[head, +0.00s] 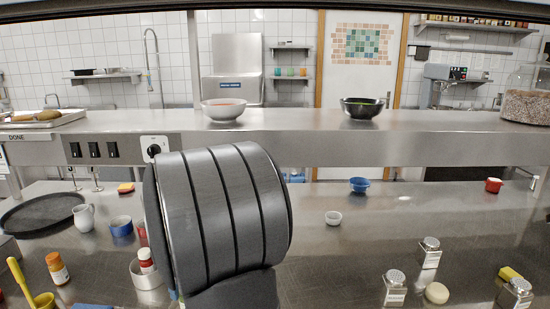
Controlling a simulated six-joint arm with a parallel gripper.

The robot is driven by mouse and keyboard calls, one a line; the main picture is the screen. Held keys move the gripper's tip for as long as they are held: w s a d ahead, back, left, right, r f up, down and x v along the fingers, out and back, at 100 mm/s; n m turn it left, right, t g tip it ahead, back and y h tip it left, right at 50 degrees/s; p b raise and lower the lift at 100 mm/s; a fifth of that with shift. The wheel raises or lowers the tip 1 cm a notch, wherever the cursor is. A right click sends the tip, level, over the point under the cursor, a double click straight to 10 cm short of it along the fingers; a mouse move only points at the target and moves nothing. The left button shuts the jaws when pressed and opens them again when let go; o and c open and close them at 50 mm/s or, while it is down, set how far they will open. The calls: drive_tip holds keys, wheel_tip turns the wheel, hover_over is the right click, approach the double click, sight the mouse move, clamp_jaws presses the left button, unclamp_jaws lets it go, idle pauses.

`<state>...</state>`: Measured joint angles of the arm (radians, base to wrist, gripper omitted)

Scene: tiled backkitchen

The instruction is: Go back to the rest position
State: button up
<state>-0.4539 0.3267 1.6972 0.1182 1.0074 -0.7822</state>
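Only the head view is given. A large grey ribbed part of my own arm fills the middle left of the picture, in front of the counter and the raised steel shelf (300,149). My gripper is not visible, so its fingers and anything in them cannot be seen. The arm hides part of the counter behind it.
A white bowl (223,114) and a black bowl (361,112) stand on the shelf. Centre right has free room.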

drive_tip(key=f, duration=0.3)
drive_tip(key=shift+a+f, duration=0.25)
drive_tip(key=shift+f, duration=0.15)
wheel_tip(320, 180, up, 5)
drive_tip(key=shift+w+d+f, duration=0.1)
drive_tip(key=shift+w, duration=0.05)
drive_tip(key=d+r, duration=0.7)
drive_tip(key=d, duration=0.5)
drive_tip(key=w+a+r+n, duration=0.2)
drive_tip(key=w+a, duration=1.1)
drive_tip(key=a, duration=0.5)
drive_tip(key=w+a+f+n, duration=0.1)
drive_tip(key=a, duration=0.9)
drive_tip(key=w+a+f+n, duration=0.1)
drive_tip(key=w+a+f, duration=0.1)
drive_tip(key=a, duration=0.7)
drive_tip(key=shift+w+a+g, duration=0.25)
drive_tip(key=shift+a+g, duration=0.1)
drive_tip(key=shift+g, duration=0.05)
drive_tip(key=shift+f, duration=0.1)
